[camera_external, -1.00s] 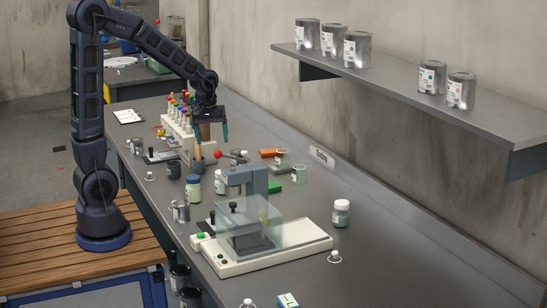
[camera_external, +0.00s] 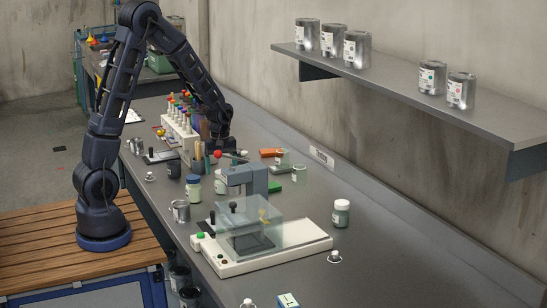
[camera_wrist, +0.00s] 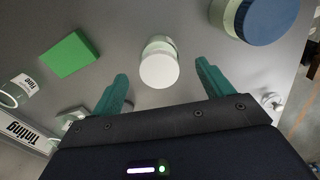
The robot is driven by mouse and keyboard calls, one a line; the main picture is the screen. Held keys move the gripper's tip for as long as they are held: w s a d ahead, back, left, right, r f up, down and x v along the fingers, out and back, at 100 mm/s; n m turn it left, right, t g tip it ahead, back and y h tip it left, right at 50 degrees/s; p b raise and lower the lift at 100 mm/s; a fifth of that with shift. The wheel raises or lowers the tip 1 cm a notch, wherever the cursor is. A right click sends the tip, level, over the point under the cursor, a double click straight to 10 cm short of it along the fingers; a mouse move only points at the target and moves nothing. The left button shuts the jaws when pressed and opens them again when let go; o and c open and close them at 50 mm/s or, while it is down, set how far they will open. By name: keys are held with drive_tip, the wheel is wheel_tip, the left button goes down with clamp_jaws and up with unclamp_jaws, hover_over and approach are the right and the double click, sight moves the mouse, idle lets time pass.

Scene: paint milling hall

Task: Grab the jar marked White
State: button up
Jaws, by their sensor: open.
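A small pale jar with a white lid (camera_wrist: 159,66) lies ahead of my gripper in the wrist view, near the middle and beyond the fingertips. It appears to be the white-lidded jar (camera_external: 221,183) beside the press in the external view. Its label cannot be read. My gripper (camera_wrist: 162,82) is open, its two teal fingers apart with nothing between them. In the external view my gripper is low over the bench behind the press, its fingers mostly hidden. Another white-lidded jar (camera_external: 341,213) stands right of the press, its label unreadable.
A larger blue-lidded jar (camera_wrist: 268,18) stands close to the right of the pale jar. A green block (camera_wrist: 68,54) and a clear glass (camera_wrist: 18,91) are on the left. The press (camera_external: 245,205) and bottle rack (camera_external: 180,135) flank the area. Cans (camera_external: 356,49) stand on the wall shelf.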

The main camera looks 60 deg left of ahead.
sight(219, 185)
drive_tip(key=shift+w+f, duration=0.1)
drive_tip(key=shift+f, duration=2.7)
drive_tip(key=c, duration=1.1)
drive_tip(key=shift+r, duration=0.1)
drive_tip(key=shift+c, duration=0.2)
